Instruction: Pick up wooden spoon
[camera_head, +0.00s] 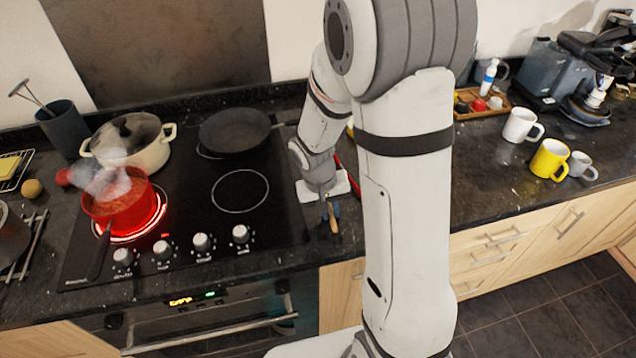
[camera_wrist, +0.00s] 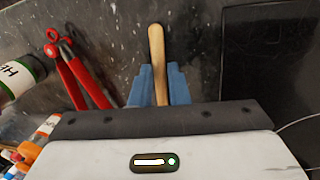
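The wooden spoon (camera_wrist: 156,52) shows in the wrist view as a light wooden handle between the two blue fingers of my gripper (camera_wrist: 159,80). The fingers lie close against both sides of the handle, and I see no clear gap, so my gripper looks shut on it. In the head view, my gripper (camera_head: 331,222) is low over the dark counter, right of the hob, with a bit of the spoon (camera_head: 336,210) showing beside the fingers. The rest of the spoon is hidden.
Red-handled tongs (camera_wrist: 78,75) lie left of the spoon in the wrist view, near a bottle (camera_wrist: 18,76) and spice jars (camera_wrist: 45,128). The hob holds a steaming red pan (camera_head: 118,204), white pot (camera_head: 140,148) and black frying pan (camera_head: 234,131). Mugs (camera_head: 550,159) stand right.

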